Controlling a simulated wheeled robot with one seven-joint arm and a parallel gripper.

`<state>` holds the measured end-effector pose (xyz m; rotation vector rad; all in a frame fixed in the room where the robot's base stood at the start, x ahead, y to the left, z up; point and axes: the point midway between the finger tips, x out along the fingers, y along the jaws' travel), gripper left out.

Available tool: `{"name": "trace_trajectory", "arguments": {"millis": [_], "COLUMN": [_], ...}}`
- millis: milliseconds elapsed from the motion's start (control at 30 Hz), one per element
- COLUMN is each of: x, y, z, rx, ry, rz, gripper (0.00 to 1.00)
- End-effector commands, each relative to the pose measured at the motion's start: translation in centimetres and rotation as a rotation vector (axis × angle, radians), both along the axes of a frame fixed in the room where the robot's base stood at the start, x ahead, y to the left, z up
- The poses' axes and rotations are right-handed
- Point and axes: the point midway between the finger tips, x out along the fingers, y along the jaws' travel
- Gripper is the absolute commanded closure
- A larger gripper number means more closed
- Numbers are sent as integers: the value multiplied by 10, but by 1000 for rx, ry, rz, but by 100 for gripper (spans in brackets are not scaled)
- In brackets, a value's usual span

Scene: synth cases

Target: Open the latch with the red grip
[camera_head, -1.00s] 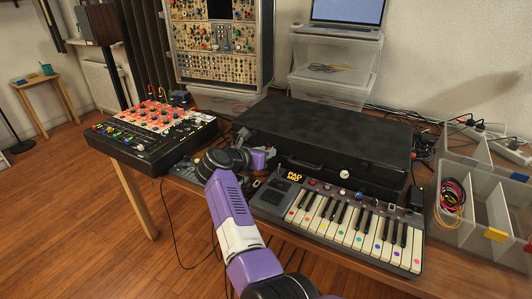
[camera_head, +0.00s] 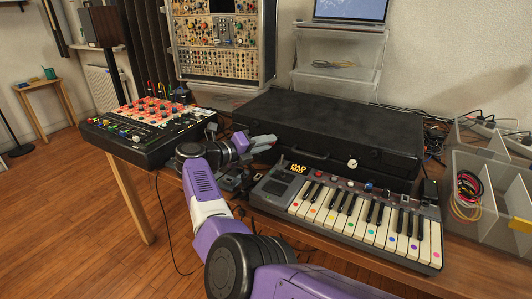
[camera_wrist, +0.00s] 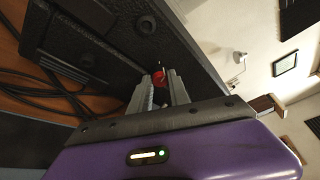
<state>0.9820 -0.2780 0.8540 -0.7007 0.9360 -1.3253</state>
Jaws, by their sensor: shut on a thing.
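The black case (camera_head: 330,125) lies on the table with its lid down. The red grip (camera_wrist: 158,76) is on the case's front side in the wrist view. My gripper (camera_wrist: 161,84) is shut on this red grip, with one finger on each side of it. In the head view my gripper (camera_head: 264,143) is at the left part of the case's front, and the red grip is hidden there. I cannot tell how far the latch is turned.
A small keyboard (camera_head: 350,215) stands close in front of the case. A mixer (camera_head: 150,128) is to the left. Clear bins (camera_head: 480,200) with cables are to the right. Stacked clear boxes (camera_head: 338,75) stand behind. Loose black cables (camera_wrist: 50,85) run below the case.

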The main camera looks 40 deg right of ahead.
Motion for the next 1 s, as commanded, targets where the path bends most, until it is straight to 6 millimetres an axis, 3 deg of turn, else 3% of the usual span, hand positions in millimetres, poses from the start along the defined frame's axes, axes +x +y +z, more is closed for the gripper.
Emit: {"name": "trace_trajectory", "arguments": {"millis": [33,500,1000], "x": [1,1,1], "y": [1,0,0], "z": [-7,-7,-6], "rx": [-13,-121,-146], "ry": [39,335,407], "rz": [1,1,0], "gripper": [100,100,100]}}
